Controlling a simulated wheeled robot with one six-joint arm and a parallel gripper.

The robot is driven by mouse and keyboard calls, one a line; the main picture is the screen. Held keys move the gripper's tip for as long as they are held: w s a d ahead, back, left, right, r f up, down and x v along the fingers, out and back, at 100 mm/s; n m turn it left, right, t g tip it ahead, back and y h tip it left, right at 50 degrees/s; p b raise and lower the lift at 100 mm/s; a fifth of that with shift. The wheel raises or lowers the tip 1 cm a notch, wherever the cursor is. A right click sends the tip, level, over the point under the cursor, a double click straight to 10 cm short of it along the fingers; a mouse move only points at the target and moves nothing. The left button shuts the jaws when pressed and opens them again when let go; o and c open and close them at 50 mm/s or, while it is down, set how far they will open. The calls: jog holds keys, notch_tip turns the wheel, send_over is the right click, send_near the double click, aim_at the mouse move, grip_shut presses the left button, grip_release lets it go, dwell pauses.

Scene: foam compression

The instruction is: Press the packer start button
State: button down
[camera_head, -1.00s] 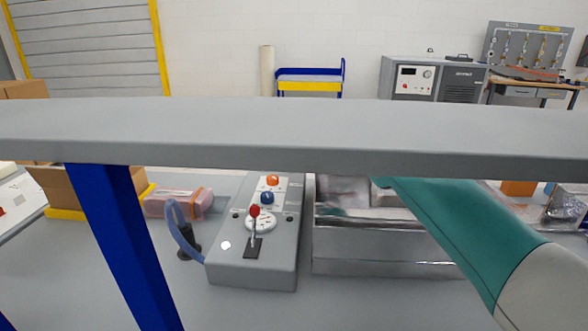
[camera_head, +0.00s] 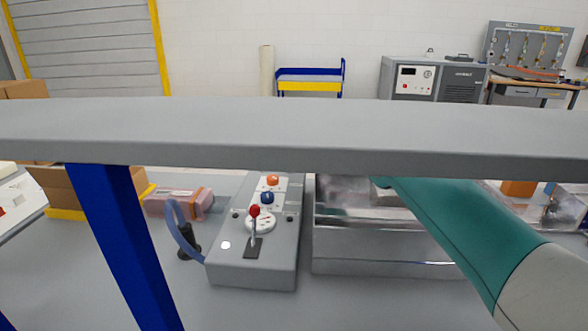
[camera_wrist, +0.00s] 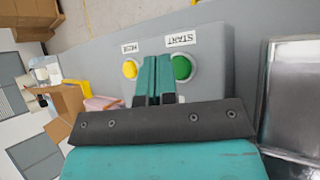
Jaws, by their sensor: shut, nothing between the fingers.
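In the wrist view, a round green button (camera_wrist: 181,68) sits on a grey panel (camera_wrist: 213,50) beside an upside-down label reading START (camera_wrist: 181,39). A yellow button (camera_wrist: 130,69) with its own label is to the left on the same panel. My gripper (camera_wrist: 156,60) is shut and empty. Its teal fingertips lie between the two buttons in the picture, the right finger close beside the green one. I cannot tell whether they touch the panel. In the head view my gripper is hidden, and the green button does not show.
A grey shelf beam (camera_head: 300,135) and blue post (camera_head: 122,245) cross the head view. A control box (camera_head: 253,272) with an orange knob, blue knob and red-topped lever stands beside a shiny metal tray (camera_head: 385,262). An open cardboard box (camera_head: 95,190) is at left.

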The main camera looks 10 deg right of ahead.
jog(key=shift+f, duration=0.15)
jog(key=shift+w+f+b, duration=0.15)
jog(key=shift+f+b, duration=0.15)
jog(key=shift+b, duration=0.05)
jog(key=shift+d+f+b, duration=0.2)
jog(key=shift+f+b, duration=0.5)
jog(key=shift+f, duration=0.3)
dwell(0.7)
jog(key=shift+d+r, duration=0.2)
jog(key=shift+r, duration=0.1)
dwell(0.4)
jog(key=shift+r+p, duration=1.25)
jog(key=shift+r, duration=1.55)
jog(key=shift+a+r, duration=0.1)
jog(key=shift+a, duration=0.1)
jog(key=shift+d+r, duration=0.1)
